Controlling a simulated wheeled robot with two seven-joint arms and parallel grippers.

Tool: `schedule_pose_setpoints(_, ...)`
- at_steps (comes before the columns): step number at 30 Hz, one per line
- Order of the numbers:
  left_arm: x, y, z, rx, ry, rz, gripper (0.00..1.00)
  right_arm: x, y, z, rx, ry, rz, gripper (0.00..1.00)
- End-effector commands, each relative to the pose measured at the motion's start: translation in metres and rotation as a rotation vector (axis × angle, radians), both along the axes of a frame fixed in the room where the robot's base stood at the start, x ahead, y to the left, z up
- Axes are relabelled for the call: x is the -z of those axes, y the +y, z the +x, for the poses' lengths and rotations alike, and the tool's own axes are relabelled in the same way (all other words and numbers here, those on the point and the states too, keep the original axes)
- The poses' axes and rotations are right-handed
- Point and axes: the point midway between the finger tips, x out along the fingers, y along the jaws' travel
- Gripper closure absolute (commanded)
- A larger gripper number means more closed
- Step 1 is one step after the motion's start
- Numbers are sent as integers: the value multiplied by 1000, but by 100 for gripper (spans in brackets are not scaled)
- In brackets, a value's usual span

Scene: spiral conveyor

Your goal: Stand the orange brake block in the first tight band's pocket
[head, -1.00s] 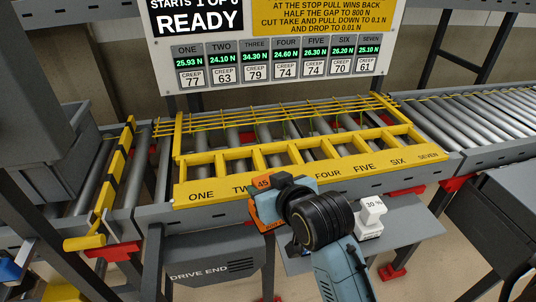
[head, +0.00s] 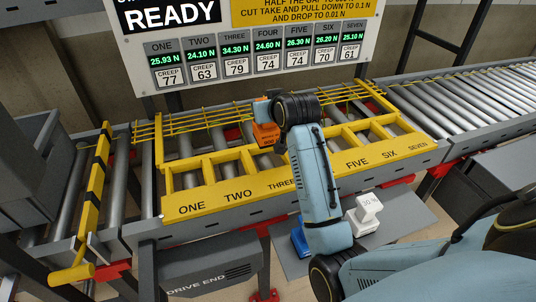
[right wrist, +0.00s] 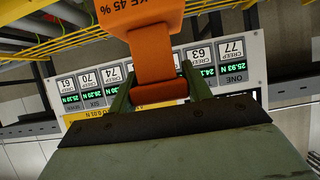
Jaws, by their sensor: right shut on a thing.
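The orange brake block (head: 264,122) is held by my right gripper (right wrist: 160,88), shut on its narrower grip part in the right wrist view. The block (right wrist: 150,25) shows part of a "45 %" mark. In the head view the block is in front of the yellow bands (head: 208,118), over the back of the yellow pocket frame (head: 225,198) near pockets THREE and FOUR. Whether the block touches anything cannot be told. The board (head: 207,69) reads THREE 34.30 N, the highest; the others read about 24 to 26 N. My left gripper is not in view.
A white block marked 30 (head: 366,212) and a partly hidden blue block (head: 298,240) stand on a grey shelf (head: 405,222) below the frame. A striped yellow-black bar (head: 95,185) crosses the rollers at left. More rollers (head: 460,105) run off to the right.

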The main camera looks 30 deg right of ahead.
Motion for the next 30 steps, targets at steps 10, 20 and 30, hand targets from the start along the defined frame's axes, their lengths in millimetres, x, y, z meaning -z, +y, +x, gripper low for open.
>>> schedule_pose_setpoints(10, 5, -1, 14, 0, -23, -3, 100, 41, 0, 1, 1, -5, 1, 100)
schedule_pose_setpoints(20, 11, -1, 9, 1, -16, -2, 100, 84, 0, 1, 1, -4, 1, 100)
schedule_pose_setpoints(30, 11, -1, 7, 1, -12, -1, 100, 91, 0, 1, 0, -7, -1, 100)
